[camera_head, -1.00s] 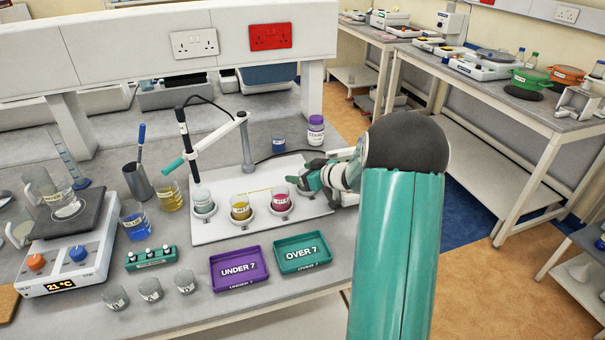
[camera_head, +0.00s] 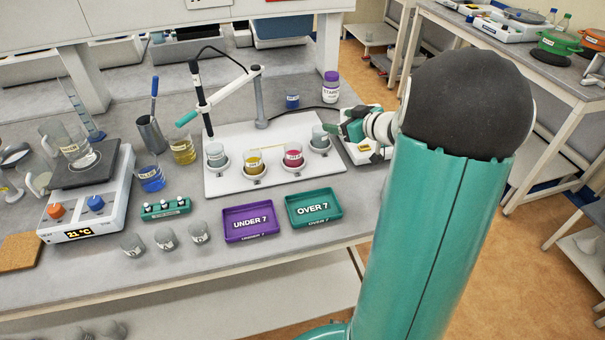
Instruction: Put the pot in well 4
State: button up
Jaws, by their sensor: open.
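A white board (camera_head: 228,186) lies on the bench and has a row of wells. Pots stand there: a pale one (camera_head: 216,154) at the left, a yellow one (camera_head: 254,162), a pink one (camera_head: 293,155), and a clear greyish pot (camera_head: 320,137) at the right end. The right-end pot looks upright in its white ring. My gripper (camera_head: 335,130) is open just right of this pot. I cannot tell whether its fingertips touch the pot. The wells' numbers are too small to read.
A probe on a jointed arm (camera_head: 228,90) rises over the board. A white device (camera_head: 367,156) lies under my gripper. A purple-lidded bottle (camera_head: 331,90) stands behind. The purple tray (camera_head: 250,236) and teal tray (camera_head: 313,224) in front are empty.

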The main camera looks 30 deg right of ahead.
jog(key=s+a+r+m+g+h, duration=0.2)
jog(key=s+a+r+m+h, duration=0.15)
jog(key=a+r+h, duration=0.55)
jog(key=s+a+f+g+y, duration=0.2)
jog(key=s+a+g+y, duration=0.3)
jog(key=s+a, duration=1.5)
jog(key=shift+s+a+f+n+g+y, duration=0.2)
jog(key=shift+s+a+n+g+y, duration=0.15)
jog(key=shift+a+y, duration=0.6)
